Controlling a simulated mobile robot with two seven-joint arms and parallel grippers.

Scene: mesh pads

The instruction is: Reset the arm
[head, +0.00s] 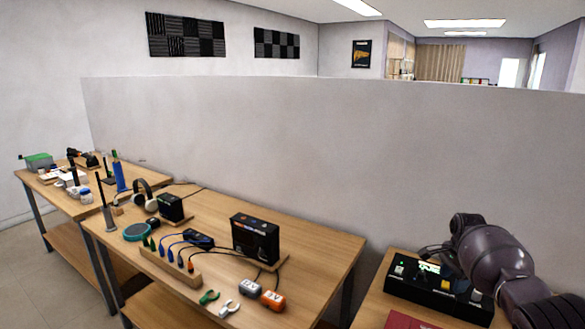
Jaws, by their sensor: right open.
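My dark right arm comes in from the lower right edge and bends over the right-hand table. My right gripper (437,252) is small and partly hidden beside the arm, above the back of a black control box (437,290). It is open, and I see nothing held in it. I cannot tell whether it touches the box. My left arm and left gripper do not show.
The right table (375,304) carries the box and a red pad (404,320). A gap separates it from the middle table (325,245), which holds a black device (254,238), plugs and headphones (143,196). A grey partition (300,150) stands behind.

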